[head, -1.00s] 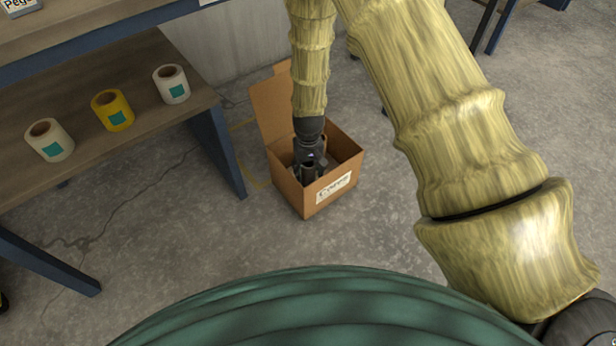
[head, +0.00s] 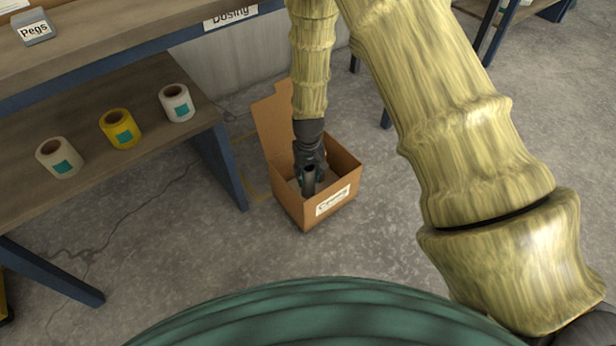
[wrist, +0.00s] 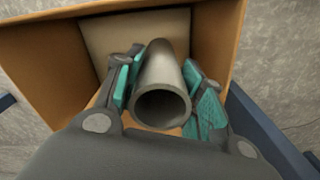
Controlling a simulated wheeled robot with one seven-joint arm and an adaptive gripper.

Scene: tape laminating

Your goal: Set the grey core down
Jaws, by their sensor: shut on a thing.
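The grey core (wrist: 161,82) is a hollow grey tube. In the wrist view it lies between the two teal-padded fingers of my gripper (wrist: 160,95), which is shut on it, with its open end facing the camera. In the head view my gripper (head: 308,172) points down into the open cardboard box (head: 342,200), and the core (head: 309,180) shows as a small dark tube at the fingers. The box also shows in the wrist view (wrist: 55,65), its walls around the core and its floor beyond. I cannot tell whether the core touches the box floor.
The box stands on the concrete floor with a white label (head: 333,200) on its front and a raised flap (head: 272,125) at the back. The bench's blue leg (head: 221,165) is close to its left. White and yellow tape rolls (head: 120,129) sit on the lower shelf.

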